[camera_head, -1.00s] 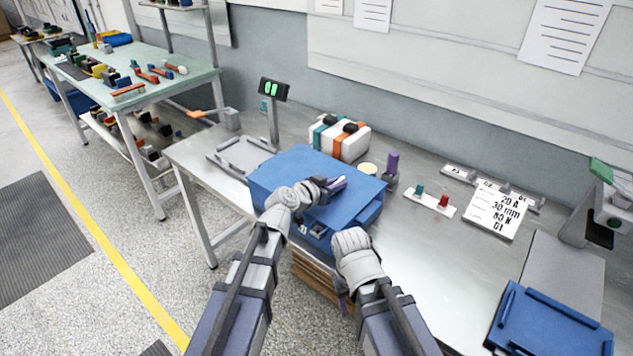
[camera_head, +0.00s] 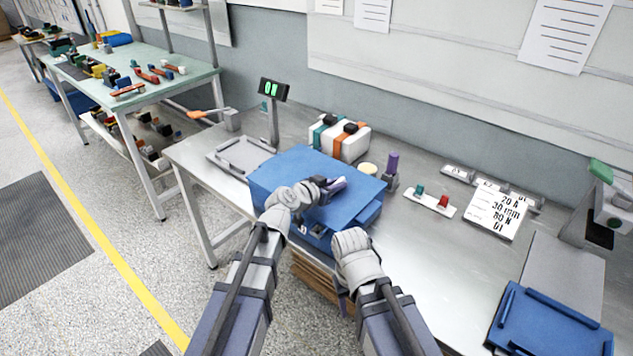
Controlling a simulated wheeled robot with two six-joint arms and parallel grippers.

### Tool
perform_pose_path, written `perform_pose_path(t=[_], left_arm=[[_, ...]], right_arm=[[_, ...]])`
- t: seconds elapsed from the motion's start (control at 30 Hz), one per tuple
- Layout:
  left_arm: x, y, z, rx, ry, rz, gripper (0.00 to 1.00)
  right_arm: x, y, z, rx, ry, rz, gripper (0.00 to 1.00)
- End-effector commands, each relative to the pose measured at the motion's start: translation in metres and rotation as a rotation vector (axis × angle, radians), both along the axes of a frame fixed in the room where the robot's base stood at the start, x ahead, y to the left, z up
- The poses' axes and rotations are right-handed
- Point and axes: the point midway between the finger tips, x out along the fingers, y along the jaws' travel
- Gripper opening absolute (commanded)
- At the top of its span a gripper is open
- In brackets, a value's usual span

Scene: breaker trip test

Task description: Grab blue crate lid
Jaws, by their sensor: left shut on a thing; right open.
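The blue crate lid (camera_head: 290,165) lies over the blue crate (camera_head: 366,217) at the near edge of the metal table. Its front part is hidden by my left gripper. My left gripper (camera_head: 335,186) is over the lid's front right area and is shut on the lid, though the grip itself is hard to make out. My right gripper (camera_head: 343,300) is lower, in front of the crate's near right side, apart from the lid. Its fingers are mostly hidden behind its wrist; it is open.
A scale with a green display (camera_head: 273,90) and a grey tray (camera_head: 241,157) are at left. A white case with straps (camera_head: 341,138) stands behind the crate. Switches (camera_head: 430,202), a label card (camera_head: 497,212) and a blue panel (camera_head: 549,325) are at right. The table's middle right is clear.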

Motion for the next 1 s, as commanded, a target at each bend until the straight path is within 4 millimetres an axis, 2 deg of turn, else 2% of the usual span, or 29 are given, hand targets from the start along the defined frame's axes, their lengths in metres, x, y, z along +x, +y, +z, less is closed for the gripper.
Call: perform_pose_path(t=[0.63, 0.77, 1.0], left_arm=[[0.0, 0.0, 0.004, 0.0, 0.0, 0.001, 0.0], [0.0, 0.0, 0.014, 0.0, 0.0, 0.0, 0.0], [0.0, 0.0, 0.045, 0.0, 0.0, 0.0, 0.0]], right_arm=[[0.0, 0.0, 0.004, 0.0, 0.0, 0.0, 0.5], [0.0, 0.0, 0.014, 0.0, 0.0, 0.0, 0.5], [0.0, 0.0, 0.045, 0.0, 0.0, 0.0, 0.5]])
